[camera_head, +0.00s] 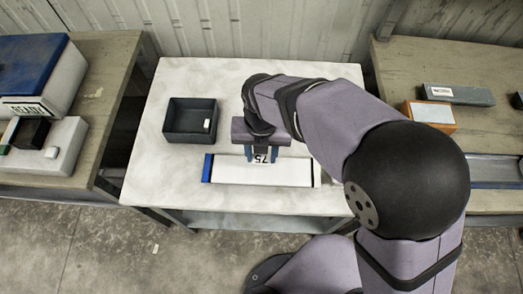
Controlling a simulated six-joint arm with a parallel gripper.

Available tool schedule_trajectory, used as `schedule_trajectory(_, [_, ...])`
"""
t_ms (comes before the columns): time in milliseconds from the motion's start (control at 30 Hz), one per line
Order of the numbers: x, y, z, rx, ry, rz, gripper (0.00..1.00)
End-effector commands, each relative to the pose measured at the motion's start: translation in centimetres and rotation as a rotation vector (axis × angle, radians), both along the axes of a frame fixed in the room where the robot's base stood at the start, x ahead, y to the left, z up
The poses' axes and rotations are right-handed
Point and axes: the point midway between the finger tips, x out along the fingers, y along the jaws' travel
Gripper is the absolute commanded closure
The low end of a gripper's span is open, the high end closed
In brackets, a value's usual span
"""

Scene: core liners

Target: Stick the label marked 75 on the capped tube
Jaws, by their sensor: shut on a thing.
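The capped tube (230,175) is a long white tube lying flat across the front of the white table, with a blue cap (207,168) at its left end. The label marked 75 (262,159) is a small white piece whose number reads upside down here. My gripper (261,157) points down and is shut on the label, at the far long edge of the tube near its middle. Whether the label touches the tube cannot be told from this view. My wrist and forearm cover part of the table behind and to the right.
A dark open tray (178,136) with a small white piece (207,123) stands at the back left of the table (215,75). A left bench holds a machine with a READY sign (28,109). A right bench holds an orange box (431,113) and a grey block (470,94).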

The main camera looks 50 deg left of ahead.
Motion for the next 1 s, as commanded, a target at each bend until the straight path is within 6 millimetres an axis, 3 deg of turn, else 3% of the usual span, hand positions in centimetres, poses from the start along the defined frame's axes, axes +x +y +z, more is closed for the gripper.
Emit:
schedule_trajectory(433, [0.0,0.0,-3.4,0.000,0.000,-0.001,0.80])
schedule_trajectory(1000, [0.0,0.0,-4.6,-0.001,0.001,-0.001,0.80])
